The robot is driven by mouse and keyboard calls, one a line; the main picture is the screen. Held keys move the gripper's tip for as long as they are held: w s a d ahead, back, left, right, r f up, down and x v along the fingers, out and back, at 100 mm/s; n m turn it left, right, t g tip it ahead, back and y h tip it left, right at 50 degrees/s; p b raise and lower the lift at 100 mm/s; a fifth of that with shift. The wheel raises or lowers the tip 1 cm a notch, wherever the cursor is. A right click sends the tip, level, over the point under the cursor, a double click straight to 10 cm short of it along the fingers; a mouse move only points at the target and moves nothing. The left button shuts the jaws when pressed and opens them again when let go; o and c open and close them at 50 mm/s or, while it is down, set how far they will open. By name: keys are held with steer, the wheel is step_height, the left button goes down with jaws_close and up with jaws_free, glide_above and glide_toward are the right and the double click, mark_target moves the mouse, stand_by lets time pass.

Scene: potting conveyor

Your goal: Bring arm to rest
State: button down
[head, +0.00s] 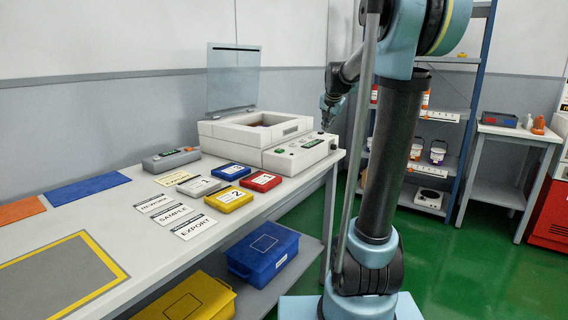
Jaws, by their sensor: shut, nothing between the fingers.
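My gripper (328,113) shows at the end of my arm, above the right end of the white bench (80,225). It hangs in the air just right of the white machine (235,132), pointing down. It looks small and closed, with nothing visible in it. My upright arm links stand in front of the bench's right end and hide part of the room behind.
The machine's clear lid (232,78) stands open. Blue (234,171), red (261,180), yellow (229,198) and grey (201,185) cases lie on the bench by several label cards. A shelf rack (440,130) and side table (515,135) stand right. Green floor between is clear.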

steer(key=s+f+n+g, duration=0.1)
steer(key=s+f+n, duration=0.1)
steer(key=s+f, duration=0.6)
steer(key=s+f+n+g, duration=0.2)
steer(key=s+f, duration=0.6)
steer(key=s, duration=1.3)
steer(key=s+f+n+g, duration=0.2)
steer(key=s+f, duration=0.6)
steer(key=s, duration=0.6)
steer(key=shift+s+a+f+n, duration=0.2)
steer(key=shift+a+n, duration=0.1)
steer(key=shift+n, duration=0.3)
steer(key=shift+w+f+g, duration=0.2)
steer(key=shift+w+g, duration=0.1)
steer(key=shift+w, duration=0.2)
